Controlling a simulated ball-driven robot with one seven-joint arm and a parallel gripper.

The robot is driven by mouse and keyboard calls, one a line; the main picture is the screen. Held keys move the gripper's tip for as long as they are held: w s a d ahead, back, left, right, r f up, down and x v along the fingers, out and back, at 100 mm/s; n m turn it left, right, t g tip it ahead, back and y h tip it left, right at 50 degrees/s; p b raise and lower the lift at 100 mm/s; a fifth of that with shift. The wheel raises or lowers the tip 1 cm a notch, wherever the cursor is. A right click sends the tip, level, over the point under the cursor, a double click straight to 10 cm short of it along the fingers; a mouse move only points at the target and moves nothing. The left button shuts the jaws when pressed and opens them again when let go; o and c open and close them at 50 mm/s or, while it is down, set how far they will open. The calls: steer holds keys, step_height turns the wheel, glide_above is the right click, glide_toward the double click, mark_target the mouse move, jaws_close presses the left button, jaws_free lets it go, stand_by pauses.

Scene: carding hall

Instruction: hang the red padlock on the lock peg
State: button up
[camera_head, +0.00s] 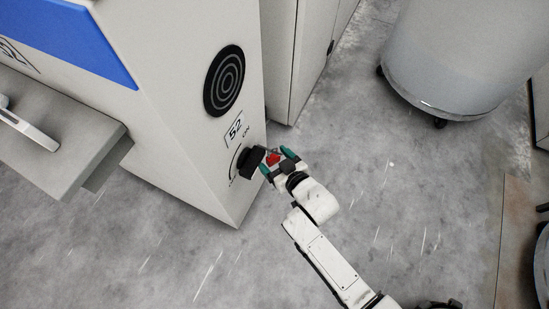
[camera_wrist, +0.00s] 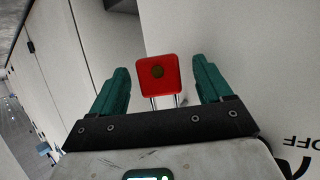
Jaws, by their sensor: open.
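The red padlock (camera_head: 273,158) shows beside the black rotary switch (camera_head: 251,161) on the machine's side panel. My gripper is open, with the green fingers on either side of the padlock and a visible gap at each side. It also shows in the head view (camera_head: 279,162), close to the switch. I cannot make out the lock peg or what bears the padlock.
A grey ledge (camera_head: 55,140) juts out at left. A large wheeled bin (camera_head: 465,55) stands at upper right. The concrete floor (camera_head: 430,190) is clear around my arm.

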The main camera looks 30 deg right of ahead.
steer(key=p+v, duration=0.5)
steer(key=v, duration=0.6)
steer(key=s+d+r+m+g+h, duration=0.1)
steer(key=s+d+r+g, duration=0.3)
steer(key=s+g, duration=0.25)
steer(key=s+d+r+m+g+h, duration=0.1)
steer(key=s+d+r+g, duration=0.3)
steer(key=s+g, duration=0.3)
step_height(320, 180, up, 33)
steer(key=s+t+p, duration=0.1)
steer(key=p, duration=3.2)
